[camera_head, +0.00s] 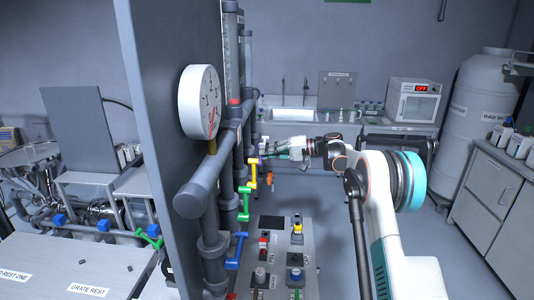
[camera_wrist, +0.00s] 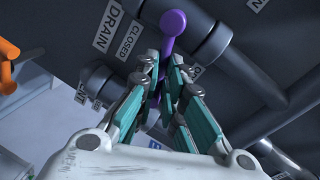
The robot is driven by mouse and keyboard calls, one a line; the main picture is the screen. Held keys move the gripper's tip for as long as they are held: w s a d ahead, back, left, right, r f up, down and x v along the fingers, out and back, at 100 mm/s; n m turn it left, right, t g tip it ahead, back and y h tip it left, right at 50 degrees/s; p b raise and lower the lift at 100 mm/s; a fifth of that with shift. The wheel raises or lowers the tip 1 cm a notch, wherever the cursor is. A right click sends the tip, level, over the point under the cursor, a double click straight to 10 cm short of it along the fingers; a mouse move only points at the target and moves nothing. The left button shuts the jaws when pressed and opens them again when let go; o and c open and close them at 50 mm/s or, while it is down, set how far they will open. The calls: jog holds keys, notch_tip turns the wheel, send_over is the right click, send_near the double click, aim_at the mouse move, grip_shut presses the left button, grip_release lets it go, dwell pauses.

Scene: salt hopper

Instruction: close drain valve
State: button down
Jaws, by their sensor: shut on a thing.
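The drain valve has a purple lever (camera_wrist: 172,22) in the wrist view, mounted on a dark grey pipe beside a white DRAIN label (camera_wrist: 114,24) and a CLOSED label (camera_wrist: 132,39). Its rounded end shows above my fingertips, and more purple shows between the fingers. My gripper (camera_wrist: 164,66) is shut on the purple lever, with teal-padded fingers on either side. In the head view my gripper (camera_head: 270,153) reaches left to the far end of the pipe rack. The purple lever cannot be made out there.
An orange lever (camera_wrist: 8,66) is at the wrist view's left edge. In the head view, yellow (camera_head: 253,172), green (camera_head: 244,191) and blue (camera_head: 235,262) levers line the pipes nearer me. A control panel (camera_head: 275,285) stands below. Open floor lies right of it.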

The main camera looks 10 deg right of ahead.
jog(key=shift+w+d+f+m+g+b, duration=0.1)
jog(key=shift+w+f+m+g+b, duration=0.15)
jog(key=shift+f+m, duration=0.4)
jog(key=shift+d+f+m+g+b, duration=0.1)
jog(key=shift+f+m+g+b, duration=0.2)
jog(key=shift+m, duration=0.65)
jog(key=shift+a, duration=0.1)
jog(key=c, duration=1.7)
grip_release()
jog(key=v, duration=1.2)
jog(key=shift+f, duration=0.15)
